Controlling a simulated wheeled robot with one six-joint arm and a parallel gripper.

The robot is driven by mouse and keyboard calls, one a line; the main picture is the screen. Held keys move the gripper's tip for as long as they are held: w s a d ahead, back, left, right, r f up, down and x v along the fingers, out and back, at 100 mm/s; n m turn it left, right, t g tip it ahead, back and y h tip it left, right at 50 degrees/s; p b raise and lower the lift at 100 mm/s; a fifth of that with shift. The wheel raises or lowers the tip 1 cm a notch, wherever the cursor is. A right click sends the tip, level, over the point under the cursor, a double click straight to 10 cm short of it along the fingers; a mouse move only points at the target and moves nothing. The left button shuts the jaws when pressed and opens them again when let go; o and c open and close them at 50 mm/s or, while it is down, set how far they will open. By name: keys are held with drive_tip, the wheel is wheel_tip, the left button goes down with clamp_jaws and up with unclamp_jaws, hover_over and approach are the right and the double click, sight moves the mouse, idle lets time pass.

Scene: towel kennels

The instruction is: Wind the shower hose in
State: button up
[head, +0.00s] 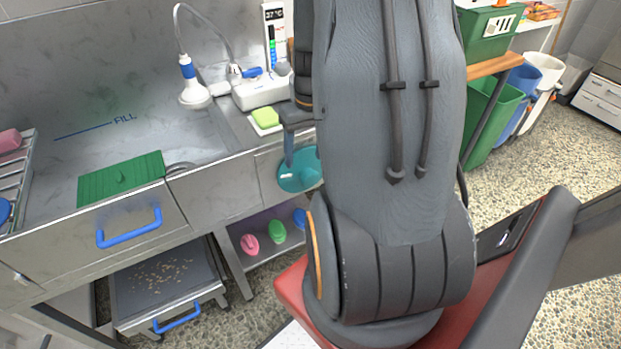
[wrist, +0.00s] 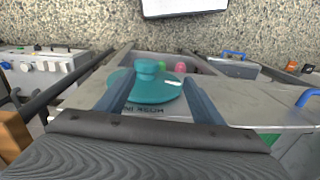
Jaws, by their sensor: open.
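A teal round reel (head: 298,172) is on the front panel of the steel tub, largely hidden by my arm in the head view. In the wrist view the reel (wrist: 143,90) has a raised teal knob (wrist: 147,68) and a small white mark. My gripper (wrist: 153,88) is open, its fingers on either side of the reel in the picture, with nothing between them that I can see held. In the head view one finger shows over the reel. The shower head (head: 195,94) with blue collar hangs from a grey hose (head: 207,20) above the tub.
A green ribbed mat (head: 120,178) lies at the tub's front edge, above a blue handle (head: 130,228). A white control box (head: 262,90) and a yellow-green sponge (head: 266,117) sit beside the tub. A low shelf under the reel holds pink, green and blue items. Bins stand right.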

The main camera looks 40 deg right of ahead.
sight(312, 174)
drive_tip(key=d+f, duration=0.2)
drive_tip(key=shift+s+d, duration=0.3)
drive_tip(key=shift+s, duration=0.1)
drive_tip(key=shift+d+f, duration=0.1)
drive_tip(key=shift+f, duration=0.15)
drive_tip(key=shift+w+a+f+p, duration=0.1)
drive_tip(key=shift+a+f+p, duration=0.1)
drive_tip(key=shift+f, duration=1.6)
drive_tip(key=shift+a+f+p, duration=0.15)
drive_tip(key=shift+a+f, duration=0.05)
drive_tip(key=shift+f, duration=1.6)
drive_tip(key=c, duration=1.5)
